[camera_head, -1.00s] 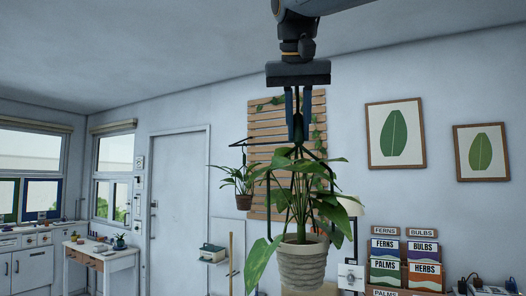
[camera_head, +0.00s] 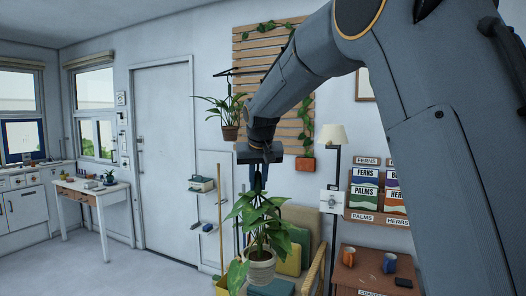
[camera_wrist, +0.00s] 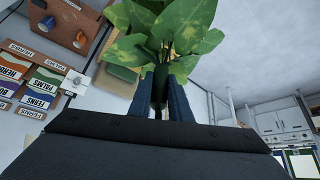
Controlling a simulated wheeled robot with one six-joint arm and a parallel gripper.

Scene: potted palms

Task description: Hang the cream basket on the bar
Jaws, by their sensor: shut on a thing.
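The cream basket (camera_head: 261,272) is a ribbed pale pot with a leafy green plant. It hangs upright below my gripper (camera_head: 259,184), which is shut on the top of its dark hanger. In the wrist view my gripper's blue fingers (camera_wrist: 166,82) close on the dark hanger, and leaves (camera_wrist: 165,25) hide the pot. A dark bar (camera_head: 238,72) juts out before the wooden slat panel (camera_head: 262,50), up and left of my gripper. A plant in a terracotta pot (camera_head: 229,132) hangs beneath that bar. My arm hides part of the panel.
A chair with cushions (camera_head: 298,232) stands behind the basket, partly hidden. To the right are a floor lamp (camera_head: 333,136), a seed rack (camera_head: 365,180) and a wooden cabinet (camera_head: 365,262) with mugs. A broom handle (camera_head: 220,215) is left of the basket. Floor at left is clear.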

